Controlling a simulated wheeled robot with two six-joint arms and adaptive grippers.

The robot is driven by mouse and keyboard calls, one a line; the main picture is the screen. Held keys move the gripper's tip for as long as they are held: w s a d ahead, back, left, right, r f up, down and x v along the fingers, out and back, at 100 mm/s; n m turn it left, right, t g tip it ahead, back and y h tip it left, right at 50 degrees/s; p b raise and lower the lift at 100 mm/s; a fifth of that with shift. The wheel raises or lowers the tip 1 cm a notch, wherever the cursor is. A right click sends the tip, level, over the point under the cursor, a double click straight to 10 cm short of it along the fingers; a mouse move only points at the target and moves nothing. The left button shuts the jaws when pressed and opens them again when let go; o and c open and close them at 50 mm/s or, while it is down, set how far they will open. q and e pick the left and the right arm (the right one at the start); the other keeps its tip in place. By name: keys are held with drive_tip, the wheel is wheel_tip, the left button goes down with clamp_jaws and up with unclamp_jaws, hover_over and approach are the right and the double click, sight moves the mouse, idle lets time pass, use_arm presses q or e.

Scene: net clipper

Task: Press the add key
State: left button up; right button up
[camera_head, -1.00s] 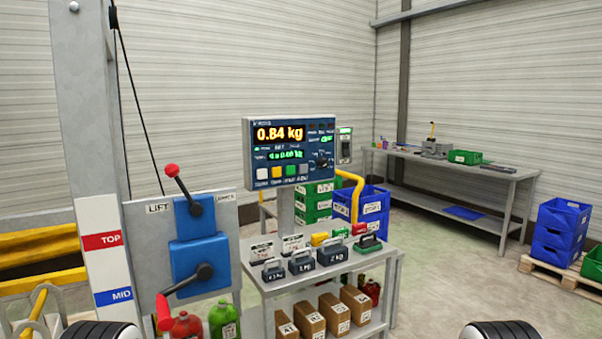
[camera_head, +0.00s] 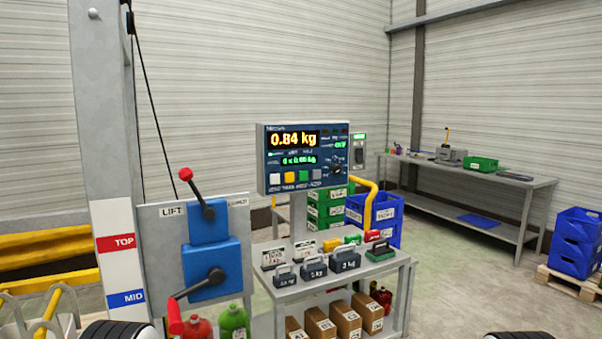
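The scale's dark blue panel (camera_head: 264,160) stands on a post behind the small table. Its upper display (camera_head: 294,139) reads 0.84 kg in orange, with a smaller green readout (camera_head: 299,160) below. Neither gripper is in view; nothing touches the panel.
The grey table (camera_head: 290,293) holds several dark weights (camera_head: 345,260), with brown boxes (camera_head: 347,320) below. A lift board (camera_head: 165,262) with red-knobbed levers stands to the left. A workbench (camera_head: 500,180) and blue crates (camera_head: 575,242) are at right. Floor between is clear.

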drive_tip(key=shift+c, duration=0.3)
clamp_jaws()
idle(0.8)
